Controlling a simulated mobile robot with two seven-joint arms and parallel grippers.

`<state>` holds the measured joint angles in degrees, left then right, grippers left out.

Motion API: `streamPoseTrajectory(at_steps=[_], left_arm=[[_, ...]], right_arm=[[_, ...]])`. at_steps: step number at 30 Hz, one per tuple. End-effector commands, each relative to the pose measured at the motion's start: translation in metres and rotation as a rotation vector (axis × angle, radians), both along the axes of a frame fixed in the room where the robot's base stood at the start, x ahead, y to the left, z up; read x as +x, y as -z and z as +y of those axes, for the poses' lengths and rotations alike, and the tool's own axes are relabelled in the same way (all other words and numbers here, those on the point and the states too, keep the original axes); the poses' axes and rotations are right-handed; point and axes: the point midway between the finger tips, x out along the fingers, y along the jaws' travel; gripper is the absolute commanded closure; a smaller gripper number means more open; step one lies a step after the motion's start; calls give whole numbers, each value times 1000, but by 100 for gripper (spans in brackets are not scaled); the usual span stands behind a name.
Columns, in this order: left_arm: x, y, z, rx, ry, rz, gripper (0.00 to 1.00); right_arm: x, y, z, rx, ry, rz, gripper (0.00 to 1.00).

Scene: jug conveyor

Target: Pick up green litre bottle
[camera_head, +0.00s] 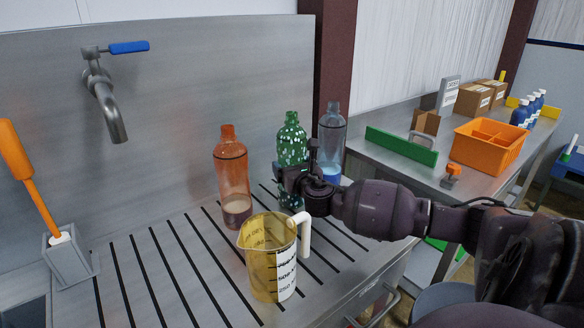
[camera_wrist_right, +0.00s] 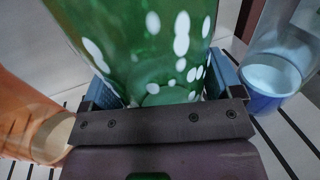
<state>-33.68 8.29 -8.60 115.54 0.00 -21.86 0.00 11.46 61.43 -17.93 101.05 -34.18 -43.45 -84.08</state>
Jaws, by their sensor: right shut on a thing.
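The green bottle (camera_head: 291,143) with pale spots stands upright on the slatted steel drainboard, between an orange bottle (camera_head: 231,172) on its left and a clear bottle with blue liquid (camera_head: 332,133) on its right. My right gripper (camera_head: 290,178) is shut around the lower part of the green bottle. In the right wrist view the green bottle (camera_wrist_right: 140,45) fills the space between the blue finger pads. The gripper hides part of the bottle's lower body in the head view. My left gripper is not in view.
A yellow measuring jug (camera_head: 262,262) with a white handle stands in front of the bottles. A tap (camera_head: 104,95) juts from the back wall. An orange crate (camera_head: 488,145) and a green bar (camera_head: 401,146) are on the bench at right.

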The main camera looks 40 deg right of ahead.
Motion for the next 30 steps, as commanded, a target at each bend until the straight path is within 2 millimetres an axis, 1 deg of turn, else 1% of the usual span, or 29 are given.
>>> streamPoseTrajectory(at_steps=[5, 8, 12, 15, 18, 21, 25, 30], left_arm=[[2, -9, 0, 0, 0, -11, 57], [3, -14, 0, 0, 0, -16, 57], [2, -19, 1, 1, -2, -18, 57], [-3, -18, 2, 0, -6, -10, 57], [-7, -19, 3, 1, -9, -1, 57], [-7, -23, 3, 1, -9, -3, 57], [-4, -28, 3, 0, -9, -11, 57], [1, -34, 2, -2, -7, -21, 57]], right_arm=[[0, -26, 0, -3, -2, -8, 50], [1, -48, 0, -3, -2, -11, 50], [0, -85, 0, -6, -2, -12, 50], [0, -111, 0, -5, -2, -11, 50], [0, -135, 0, -5, -2, -10, 50], [0, -156, 0, -5, -1, -9, 50], [0, -178, 0, -5, -2, -7, 50], [0, -194, 0, -3, -2, -4, 50]])
